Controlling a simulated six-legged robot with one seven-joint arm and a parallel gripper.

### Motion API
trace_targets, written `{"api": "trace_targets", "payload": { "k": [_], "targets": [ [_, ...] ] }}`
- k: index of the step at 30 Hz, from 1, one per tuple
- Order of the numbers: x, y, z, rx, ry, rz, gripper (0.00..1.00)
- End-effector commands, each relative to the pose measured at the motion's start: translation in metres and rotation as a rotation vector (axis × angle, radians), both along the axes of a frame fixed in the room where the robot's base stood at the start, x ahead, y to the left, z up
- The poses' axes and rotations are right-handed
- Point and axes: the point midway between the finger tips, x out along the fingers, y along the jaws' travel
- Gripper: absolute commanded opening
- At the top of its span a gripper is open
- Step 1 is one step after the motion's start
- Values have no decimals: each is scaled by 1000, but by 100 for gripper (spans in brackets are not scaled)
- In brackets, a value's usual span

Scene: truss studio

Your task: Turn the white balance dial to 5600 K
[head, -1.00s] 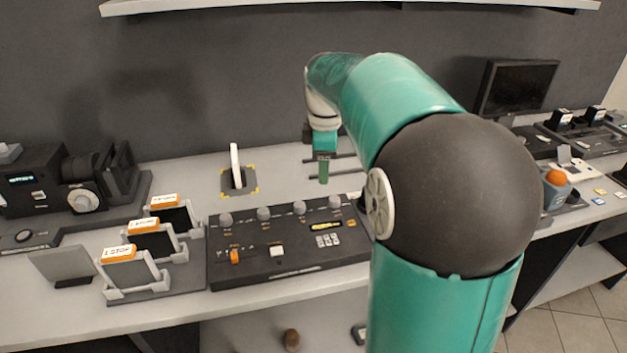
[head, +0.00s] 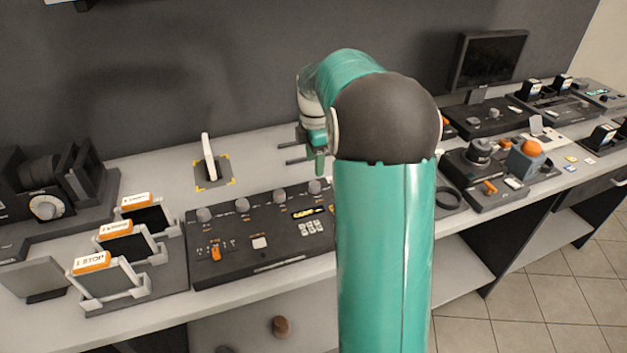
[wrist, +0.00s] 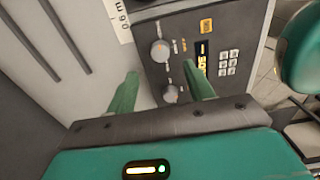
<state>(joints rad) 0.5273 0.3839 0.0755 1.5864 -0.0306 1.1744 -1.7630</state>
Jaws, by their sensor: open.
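A dark control panel (head: 262,262) lies on the bench, with a row of several grey knobs such as the far-left knob (head: 204,214) and the right knob (head: 314,187). A separate device at the far left has a round pale dial (head: 46,207). The labels are too small to read, so I cannot tell which is the white balance dial. My gripper (head: 318,163) is open and empty, near the panel's right back corner. In the wrist view, its green fingers (wrist: 160,72) point towards the panel, with one knob (wrist: 160,50) ahead and another knob (wrist: 171,94) nearer.
The panel has a lit display (head: 306,212) and a keypad (head: 311,228). Orange-topped cards (head: 108,262) stand in holders on the left. A white upright piece (head: 209,157) stands on a marked pad behind. Right of my arm are a dark device (head: 487,185) and a monitor (head: 490,60).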

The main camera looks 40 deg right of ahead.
Motion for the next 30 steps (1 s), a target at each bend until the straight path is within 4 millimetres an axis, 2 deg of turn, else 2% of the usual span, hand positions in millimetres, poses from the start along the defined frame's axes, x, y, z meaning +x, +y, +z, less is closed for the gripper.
{"api": "trace_targets", "payload": {
  "k": [6,10,15,23,26,30],
  "targets": [
    [1,0,-43,1,2,0,52],
    [2,1,-63,1,2,0,52],
    [4,1,-76,0,-1,-1,52],
    [4,1,-77,-1,-2,-1,52],
    [4,1,-77,-1,-2,-1,37],
    [3,1,-77,-1,-2,-1,9]
  ]
}}
